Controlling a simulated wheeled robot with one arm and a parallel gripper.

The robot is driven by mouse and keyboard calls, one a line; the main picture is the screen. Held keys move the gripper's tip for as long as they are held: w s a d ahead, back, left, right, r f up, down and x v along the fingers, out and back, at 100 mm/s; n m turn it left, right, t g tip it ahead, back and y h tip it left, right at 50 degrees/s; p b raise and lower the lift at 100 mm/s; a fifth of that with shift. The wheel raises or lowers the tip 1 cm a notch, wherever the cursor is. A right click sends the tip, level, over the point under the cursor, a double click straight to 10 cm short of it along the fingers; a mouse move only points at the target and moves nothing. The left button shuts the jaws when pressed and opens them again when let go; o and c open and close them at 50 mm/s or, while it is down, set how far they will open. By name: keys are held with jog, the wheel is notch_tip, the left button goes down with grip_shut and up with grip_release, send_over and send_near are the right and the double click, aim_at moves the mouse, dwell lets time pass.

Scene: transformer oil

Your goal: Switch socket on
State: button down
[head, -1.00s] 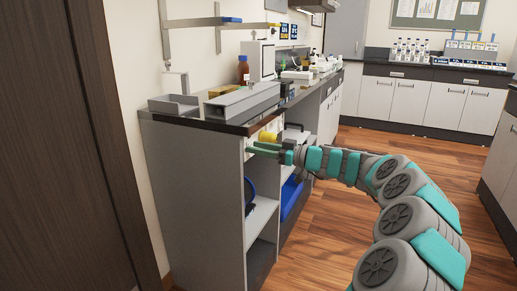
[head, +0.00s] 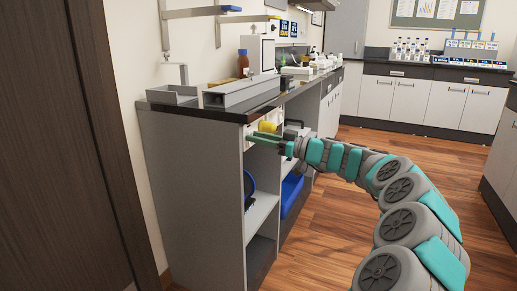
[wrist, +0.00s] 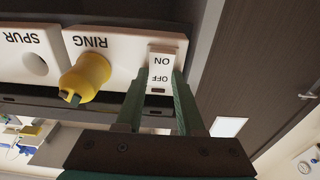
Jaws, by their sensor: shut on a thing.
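In the wrist view a white socket panel shows the upside-down labels RING and SPUR. At its right end is a white switch (wrist: 161,60) marked ON and OFF. My gripper (wrist: 160,84) has its two green fingers on either side of the switch, shut on it. A yellow plug (wrist: 85,77) sits in the RING socket (wrist: 112,45), left of the fingers. In the head view my gripper (head: 264,140) reaches under the bench top, near the yellow plug (head: 268,127). The head view does not clearly show the switch.
The dark bench top (head: 210,112) overhangs just above my gripper. A grey channel (head: 241,93) and a brown bottle (head: 243,64) stand on it. Open shelves with a blue tray (head: 291,194) lie below. The wooden floor (head: 345,225) to the right is clear.

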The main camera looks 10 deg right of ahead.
jog(key=shift+f+t+y+b, duration=0.4)
jog(key=shift+y+b, duration=0.2)
jog(key=shift+b, duration=2)
jog(key=shift+r+t+y+b, duration=0.1)
jog(key=shift+t+y+b, duration=0.2)
jog(key=shift+b, duration=0.9)
jog(key=c, duration=0.5)
grip_release()
jog(key=shift+d, duration=0.1)
jog(key=v, duration=0.7)
jog(key=shift+s+d, duration=0.25)
jog(key=shift+a, duration=0.1)
